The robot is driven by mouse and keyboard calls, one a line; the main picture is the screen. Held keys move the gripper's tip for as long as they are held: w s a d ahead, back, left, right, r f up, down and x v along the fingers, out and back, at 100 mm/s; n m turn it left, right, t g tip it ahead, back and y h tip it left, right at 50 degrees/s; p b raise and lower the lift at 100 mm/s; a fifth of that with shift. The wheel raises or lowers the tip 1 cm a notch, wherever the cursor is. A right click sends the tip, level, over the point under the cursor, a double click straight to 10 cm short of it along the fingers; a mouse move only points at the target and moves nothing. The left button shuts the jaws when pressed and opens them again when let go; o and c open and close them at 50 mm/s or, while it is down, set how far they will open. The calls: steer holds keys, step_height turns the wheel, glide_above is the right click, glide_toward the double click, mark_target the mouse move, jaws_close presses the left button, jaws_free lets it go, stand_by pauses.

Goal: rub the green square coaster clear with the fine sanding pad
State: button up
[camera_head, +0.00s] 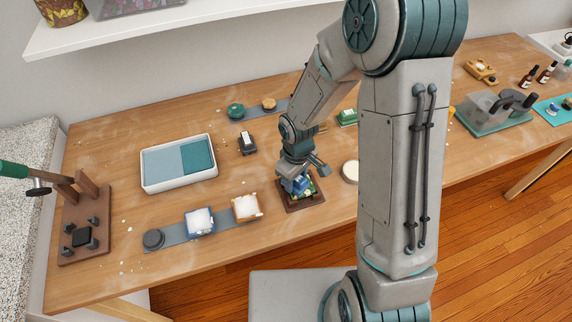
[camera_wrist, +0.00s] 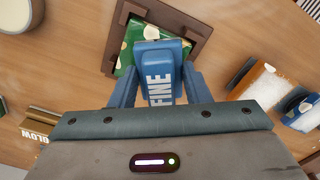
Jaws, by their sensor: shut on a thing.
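My gripper (camera_wrist: 154,85) is shut on the blue fine sanding pad (camera_wrist: 158,75), which has "FINE" in white letters. The green square coaster (camera_wrist: 129,55) has pale round spots and sits in a brown wooden frame (camera_wrist: 196,40). In the head view, the pad (camera_head: 297,184) is low over the coaster (camera_head: 313,184) and the frame (camera_head: 302,208). The pad covers much of the coaster in the wrist view. I cannot tell whether the pad presses on it.
A grey strip left of the frame bears a dark round disc (camera_head: 154,239) and two white-topped blocks, one blue (camera_head: 200,221) and one orange-brown (camera_head: 246,207). A white tray (camera_head: 180,185) with two-tone teal inside stands behind.

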steer(key=shift+s+a, duration=0.15)
steer(key=shift+a, duration=0.45)
steer(key=shift+s+a, duration=0.15)
steer(key=shift+a, duration=0.45)
step_height(320, 180, up, 3)
steer(key=shift+w+r+p, duration=0.1)
steer(key=shift+r+p, duration=0.05)
steer(key=shift+p, duration=0.5)
steer(key=shift+d+r+p, duration=0.15)
steer(key=shift+r+p, duration=0.15)
steer(key=shift+p, duration=0.05)
step_height(320, 180, up, 4)
steer(key=p, duration=0.3)
steer(key=shift+r, duration=0.25)
